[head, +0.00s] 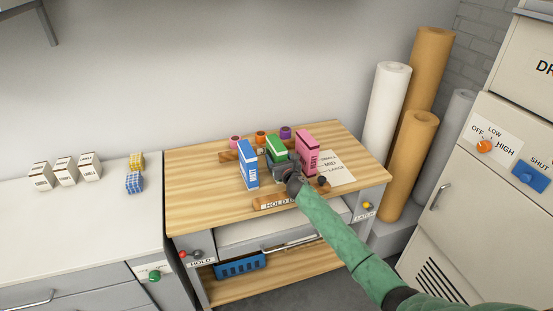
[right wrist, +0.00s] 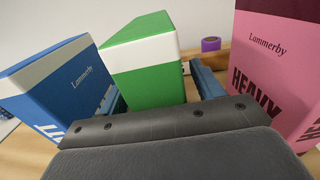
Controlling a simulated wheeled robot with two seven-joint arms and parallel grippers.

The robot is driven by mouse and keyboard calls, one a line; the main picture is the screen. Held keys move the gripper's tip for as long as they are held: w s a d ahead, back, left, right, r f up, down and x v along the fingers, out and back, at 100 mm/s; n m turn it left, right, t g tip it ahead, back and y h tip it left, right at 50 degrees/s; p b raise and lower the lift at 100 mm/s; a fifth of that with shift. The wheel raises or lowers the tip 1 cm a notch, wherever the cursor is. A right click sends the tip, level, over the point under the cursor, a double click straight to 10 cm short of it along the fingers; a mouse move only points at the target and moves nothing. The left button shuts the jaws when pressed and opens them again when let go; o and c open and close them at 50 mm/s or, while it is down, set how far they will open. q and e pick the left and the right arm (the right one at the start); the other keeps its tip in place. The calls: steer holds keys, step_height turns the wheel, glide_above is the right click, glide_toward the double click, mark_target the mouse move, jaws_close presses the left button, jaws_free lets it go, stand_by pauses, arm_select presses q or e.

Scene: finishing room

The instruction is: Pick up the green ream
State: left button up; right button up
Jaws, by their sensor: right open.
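My left gripper is not in view.
The blue ream (right wrist: 50,85) and pink ream (right wrist: 275,75) stand close on either side of the gripper. Small coloured rolls, one of them purple (head: 285,132), sit behind. A white card (head: 335,168) lies to the right. Tall paper rolls (head: 388,105) stand beyond the bench.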

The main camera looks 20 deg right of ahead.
steer(key=shift+c, duration=0.3)
jaws_close()
steer(key=shift+r, duration=0.1)
